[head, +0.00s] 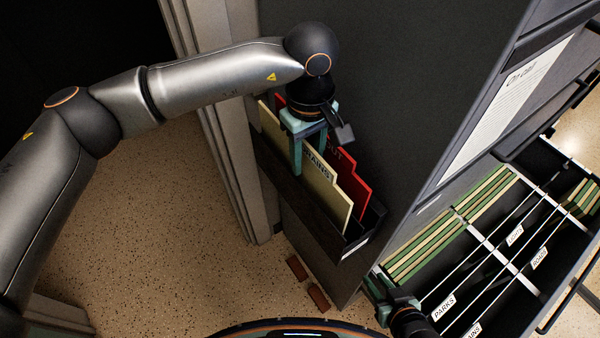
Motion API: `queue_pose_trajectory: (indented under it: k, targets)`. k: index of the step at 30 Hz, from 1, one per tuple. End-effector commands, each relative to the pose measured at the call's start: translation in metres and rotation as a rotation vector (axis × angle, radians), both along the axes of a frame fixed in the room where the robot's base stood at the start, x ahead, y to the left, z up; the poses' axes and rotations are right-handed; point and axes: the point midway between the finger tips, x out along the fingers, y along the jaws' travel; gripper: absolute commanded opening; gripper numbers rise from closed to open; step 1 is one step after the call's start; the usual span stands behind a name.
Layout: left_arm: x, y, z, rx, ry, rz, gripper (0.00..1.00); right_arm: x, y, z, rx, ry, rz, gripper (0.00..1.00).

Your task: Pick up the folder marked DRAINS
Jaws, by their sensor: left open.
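A cream folder (325,195) stands in a dark holder (310,215) on the side of the cabinet. Its tab shows letters ending in "AINS"; the start is hidden behind a finger. My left gripper (308,156) is open and points down at the folder's top edge by the tab. One finger shows in front of the folder; I cannot tell whether either finger touches it. A red folder (352,182) with a partly hidden label stands behind the cream one. My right gripper (376,288) is low by the open drawer, partly visible, its jaws unclear.
The open drawer (505,285) at right holds green and cream files and rails with tags such as PARKS (444,306). A paper notice (508,105) is on the cabinet (410,80). The floor at left is clear.

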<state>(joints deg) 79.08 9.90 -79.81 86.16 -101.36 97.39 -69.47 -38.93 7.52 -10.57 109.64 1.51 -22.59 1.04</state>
Motion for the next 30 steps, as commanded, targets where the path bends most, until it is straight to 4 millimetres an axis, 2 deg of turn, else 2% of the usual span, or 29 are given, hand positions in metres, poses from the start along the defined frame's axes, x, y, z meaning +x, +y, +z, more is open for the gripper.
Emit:
queue_pose_trajectory:
  k: [7,18,30]
  targets:
    - [0.0003,0.0002,-0.0014,0.000,0.000,0.001,0.41,0.0004,0.0001,0.0002,0.000,-0.001,0.000,0.30]
    - [0.0003,0.0002,-0.0009,0.001,-0.001,0.001,0.00,0.0006,0.0000,0.0003,0.000,-0.002,0.000,0.30]
    - [0.0004,0.0002,-0.0007,0.001,-0.001,0.001,0.00,0.0008,-0.0001,0.0005,0.000,-0.002,0.000,0.30]
